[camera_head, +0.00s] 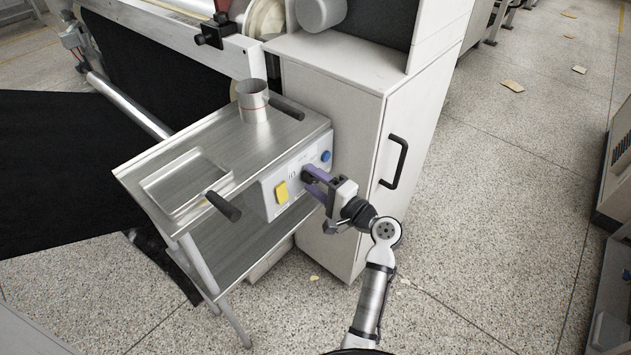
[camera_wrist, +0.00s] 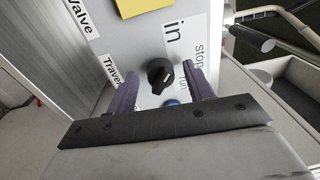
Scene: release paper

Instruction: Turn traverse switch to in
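The traverse switch is a black rotary knob (camera_wrist: 160,75) on a white control panel. In the wrist view it sits beside the large word "in", with a partly cut-off "Trave..." label to its left. A small pale mark shows on its face; I cannot tell for certain which setting it points to. My gripper (camera_head: 313,179) is at the panel front in the head view and hides most of the knob there. In the wrist view its two purple fingers stand on either side of the knob, with gaps visible, so it is open and not clamped.
A blue button (camera_wrist: 171,102) sits close to the knob between the fingers; it also shows in the head view (camera_head: 326,156). A yellow note (camera_head: 281,192) is on the panel. A metal shelf (camera_head: 205,135) carries a cup (camera_head: 252,100). A white cabinet (camera_head: 352,215) stands right behind my gripper.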

